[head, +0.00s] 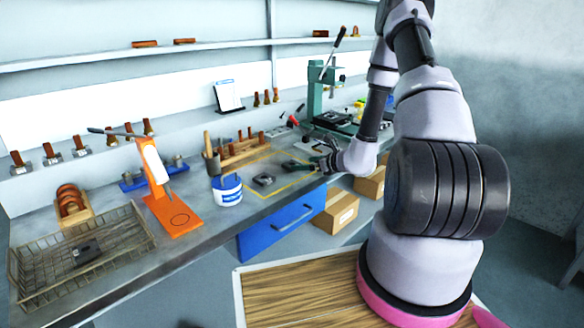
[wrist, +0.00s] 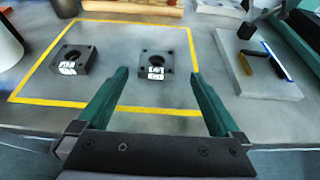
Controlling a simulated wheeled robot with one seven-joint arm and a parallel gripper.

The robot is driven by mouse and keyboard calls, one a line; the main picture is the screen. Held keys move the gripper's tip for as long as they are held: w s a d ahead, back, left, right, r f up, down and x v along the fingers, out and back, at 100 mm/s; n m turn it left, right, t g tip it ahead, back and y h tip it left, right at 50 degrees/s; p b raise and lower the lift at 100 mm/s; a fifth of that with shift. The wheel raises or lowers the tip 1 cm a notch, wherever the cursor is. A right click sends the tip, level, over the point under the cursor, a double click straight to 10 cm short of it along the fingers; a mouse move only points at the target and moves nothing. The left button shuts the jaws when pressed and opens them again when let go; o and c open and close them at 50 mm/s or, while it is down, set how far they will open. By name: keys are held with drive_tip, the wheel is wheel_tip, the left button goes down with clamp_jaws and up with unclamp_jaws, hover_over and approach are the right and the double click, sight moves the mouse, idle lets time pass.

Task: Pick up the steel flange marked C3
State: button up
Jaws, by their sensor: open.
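Two dark square steel flanges with round holes and small white labels lie flat inside a yellow outline on the bench. In the wrist view, one flange (wrist: 72,58) is at the left and the other flange (wrist: 152,58) is near the middle. The label writing is too small to read surely, so I cannot tell which is C3. My gripper (wrist: 158,75) is open and empty, its green fingers spread on either side of the middle flange's near part; contact is not visible. In the head view, my gripper (head: 305,165) is low over the outline, right of the left flange (head: 264,180).
A grey plate (wrist: 255,75) with small tools lies right of the outline. A white-and-blue tub (head: 228,190), an orange stand (head: 172,213) and a wire basket (head: 30,280) holding a dark part stand to the left. A green press (head: 315,95) stands behind.

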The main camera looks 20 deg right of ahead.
sight(290, 164)
drive_tip(key=x, duration=0.5)
drive_tip(key=shift+w+a, duration=0.2)
drive_tip(key=shift+a, duration=0.15)
drive_tip(key=shift+c, duration=0.3)
clamp_jaws()
